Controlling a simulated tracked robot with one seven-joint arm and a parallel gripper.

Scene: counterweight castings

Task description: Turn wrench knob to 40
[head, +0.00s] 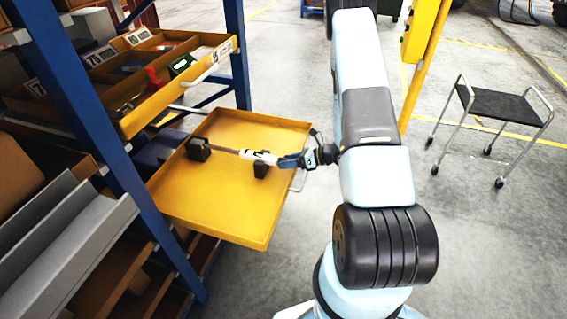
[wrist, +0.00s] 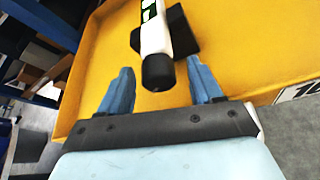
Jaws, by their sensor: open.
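The torque wrench (head: 262,157) lies across two black holders in a yellow pull-out drawer (head: 190,202). Its shaft runs to the left holder (head: 198,148), and its white handle with a green mark rests at the right holder (head: 262,170). In the wrist view the white handle (wrist: 154,35) ends in a black knob (wrist: 157,72). My gripper (wrist: 162,82) is open, with one blue finger on each side of the knob and visible gaps between. In the head view my gripper (head: 289,160) is at the handle's right end. The scale numbers cannot be read.
Above the drawer is another open yellow drawer (head: 128,122) with tools in it. A blue rack post (head: 100,130) stands at the left. A black-topped trolley (head: 497,104) stands apart on the right. The drawer's front area is clear.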

